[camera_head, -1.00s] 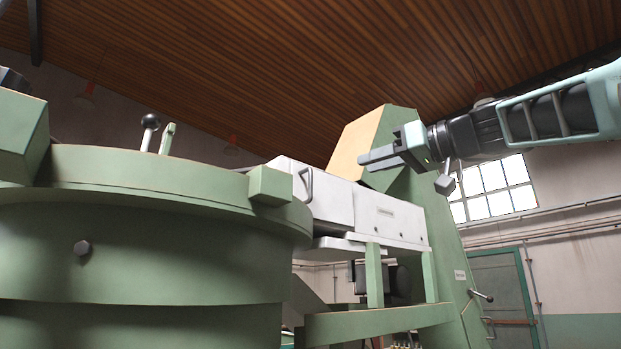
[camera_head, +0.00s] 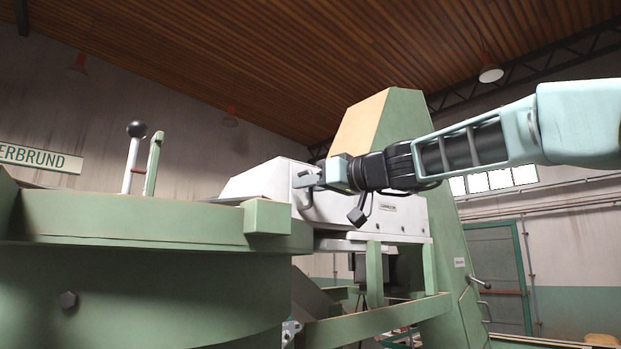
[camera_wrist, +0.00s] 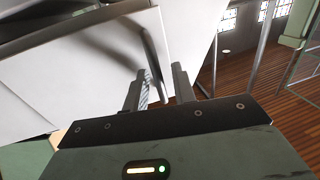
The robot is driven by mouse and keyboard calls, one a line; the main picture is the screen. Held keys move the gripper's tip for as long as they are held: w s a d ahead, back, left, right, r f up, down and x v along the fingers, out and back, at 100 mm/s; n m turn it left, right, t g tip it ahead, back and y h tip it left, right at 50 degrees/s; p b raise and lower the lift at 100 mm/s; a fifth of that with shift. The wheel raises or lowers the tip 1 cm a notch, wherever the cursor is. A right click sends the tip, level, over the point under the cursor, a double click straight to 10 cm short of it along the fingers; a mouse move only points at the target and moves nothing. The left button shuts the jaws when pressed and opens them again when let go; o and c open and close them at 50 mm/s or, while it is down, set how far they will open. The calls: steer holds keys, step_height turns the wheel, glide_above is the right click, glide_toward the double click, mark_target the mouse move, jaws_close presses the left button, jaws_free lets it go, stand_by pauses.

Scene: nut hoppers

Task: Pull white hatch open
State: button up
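The white hatch (camera_head: 258,182) is the sloped left end of a white housing behind the green drum. It appears shut. Its dark bar handle (camera_wrist: 152,55) runs down between my fingers in the wrist view. My gripper (camera_head: 308,180) is at the hatch's right side, at the handle. In the wrist view my gripper (camera_wrist: 160,78) is open, one finger on each side of the bar, with gaps showing. I cannot tell if either finger touches it. In the head view my fingers partly hide the handle.
The green drum rim (camera_head: 130,222) with a green block (camera_head: 267,216) stands left of and below the hatch. A black-knobbed lever (camera_head: 134,155) rises from the drum. A tall green machine frame (camera_head: 400,115) stands behind my arm. Open air lies above the housing.

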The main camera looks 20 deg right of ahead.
jaws_close()
steer(key=shift+f, duration=0.1)
